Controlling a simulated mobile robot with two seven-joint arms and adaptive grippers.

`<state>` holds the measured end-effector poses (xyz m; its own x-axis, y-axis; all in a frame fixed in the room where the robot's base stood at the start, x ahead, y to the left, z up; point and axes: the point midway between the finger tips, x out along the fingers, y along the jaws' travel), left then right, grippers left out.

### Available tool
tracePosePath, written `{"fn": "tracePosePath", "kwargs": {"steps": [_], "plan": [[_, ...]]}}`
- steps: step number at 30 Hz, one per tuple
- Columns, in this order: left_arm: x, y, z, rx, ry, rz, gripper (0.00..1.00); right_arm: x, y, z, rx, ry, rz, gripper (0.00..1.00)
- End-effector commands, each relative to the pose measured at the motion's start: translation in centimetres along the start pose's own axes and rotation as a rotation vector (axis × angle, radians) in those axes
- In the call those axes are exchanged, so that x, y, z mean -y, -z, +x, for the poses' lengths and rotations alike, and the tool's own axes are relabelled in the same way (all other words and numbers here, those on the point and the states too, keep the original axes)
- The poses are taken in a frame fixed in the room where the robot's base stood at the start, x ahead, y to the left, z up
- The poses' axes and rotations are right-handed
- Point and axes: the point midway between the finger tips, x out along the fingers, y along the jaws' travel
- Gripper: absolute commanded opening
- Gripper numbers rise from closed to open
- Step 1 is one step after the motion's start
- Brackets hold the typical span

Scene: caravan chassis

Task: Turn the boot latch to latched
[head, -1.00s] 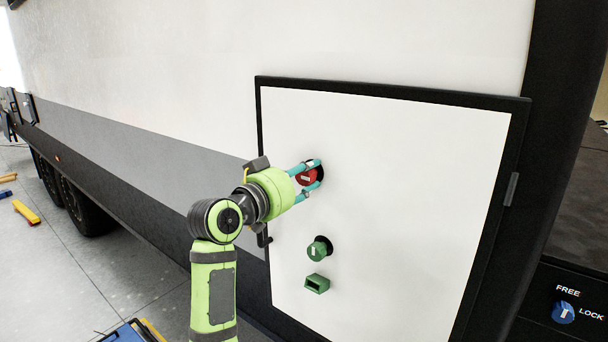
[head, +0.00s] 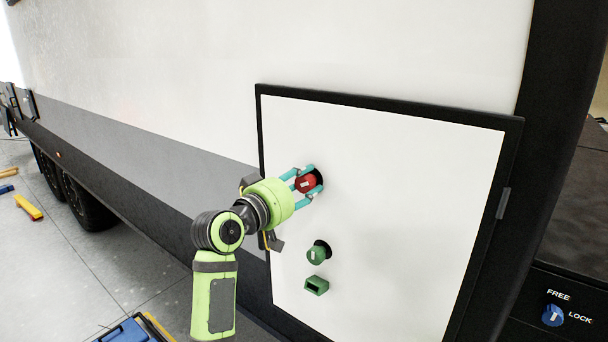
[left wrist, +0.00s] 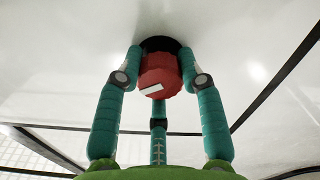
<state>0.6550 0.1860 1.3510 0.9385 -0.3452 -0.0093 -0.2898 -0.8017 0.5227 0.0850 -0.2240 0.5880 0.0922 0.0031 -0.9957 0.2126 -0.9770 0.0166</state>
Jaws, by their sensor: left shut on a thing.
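The boot latch looks to be the red knob (head: 305,184) on a black round base, on the white hatch door (head: 410,190) of the caravan. It carries a white mark, which sits tilted in the left wrist view (left wrist: 160,80). My left gripper (head: 307,182) has its teal fingers around the red knob and is shut on it. In the left wrist view, the left gripper (left wrist: 160,75) has a finger on each side of the knob and a third finger below. My right gripper is in neither view.
A green knob (head: 319,252) and a green hollow block (head: 317,285) stick out of the door below. A blue knob (head: 553,315) marked FREE and LOCK is at the lower right. A blue and yellow item (head: 137,330) lies on the floor.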

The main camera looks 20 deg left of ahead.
Motion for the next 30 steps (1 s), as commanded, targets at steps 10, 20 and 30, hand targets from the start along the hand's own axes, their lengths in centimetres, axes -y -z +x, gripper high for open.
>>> {"fn": "tracePosePath", "kwargs": {"steps": [10, 20, 30], "plan": [[-0.2, 1.2, -0.2, -0.025, -0.007, -0.329, 0.06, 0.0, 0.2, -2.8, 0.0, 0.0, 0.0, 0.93], [0.0, 1.0, -0.1, -0.025, -0.012, -0.639, 0.06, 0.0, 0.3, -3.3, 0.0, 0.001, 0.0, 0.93], [0.2, 0.8, -0.1, -0.025, -0.014, -0.893, 0.06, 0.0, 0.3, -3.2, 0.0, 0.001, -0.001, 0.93]]}}
